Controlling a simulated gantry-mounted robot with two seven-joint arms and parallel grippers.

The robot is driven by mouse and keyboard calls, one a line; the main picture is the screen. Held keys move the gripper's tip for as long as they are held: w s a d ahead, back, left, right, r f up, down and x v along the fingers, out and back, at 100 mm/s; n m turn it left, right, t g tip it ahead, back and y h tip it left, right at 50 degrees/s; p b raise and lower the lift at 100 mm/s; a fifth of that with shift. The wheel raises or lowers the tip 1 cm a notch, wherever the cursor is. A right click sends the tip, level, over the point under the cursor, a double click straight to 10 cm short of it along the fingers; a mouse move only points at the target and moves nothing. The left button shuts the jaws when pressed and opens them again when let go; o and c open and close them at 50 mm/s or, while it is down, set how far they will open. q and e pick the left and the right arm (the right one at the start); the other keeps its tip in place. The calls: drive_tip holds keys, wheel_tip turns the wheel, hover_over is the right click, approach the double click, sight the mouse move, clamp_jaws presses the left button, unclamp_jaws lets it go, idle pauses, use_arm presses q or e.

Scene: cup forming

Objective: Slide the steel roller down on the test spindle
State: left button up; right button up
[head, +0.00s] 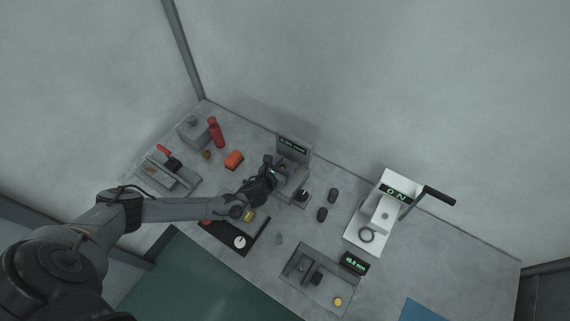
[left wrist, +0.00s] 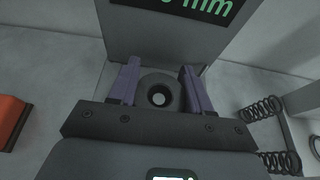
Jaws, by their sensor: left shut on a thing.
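My left gripper (head: 284,180) is at the grey gauge stand with the green mm display (head: 292,146), near the back of the bench. In the left wrist view its two purple-grey fingers (left wrist: 160,88) are shut on the dark grey steel roller (left wrist: 174,84), one finger on each side. The roller's round bore faces the camera, and a lighter round end, seemingly the test spindle (left wrist: 159,99), shows inside it. How far down the roller sits cannot be told. In the head view the gripper hides roller and spindle. My right gripper is not in view.
Coil springs (left wrist: 262,108) are close on the right.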

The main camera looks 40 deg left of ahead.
use_arm(q)
drive_tip(key=o, duration=1.6)
drive_tip(key=shift+r, duration=0.1)
drive_tip(key=shift+r+p, duration=0.85)
drive_tip(key=shift+p, duration=0.15)
drive_tip(key=shift+r+p, duration=3.05)
drive_tip(key=shift+p, duration=0.05)
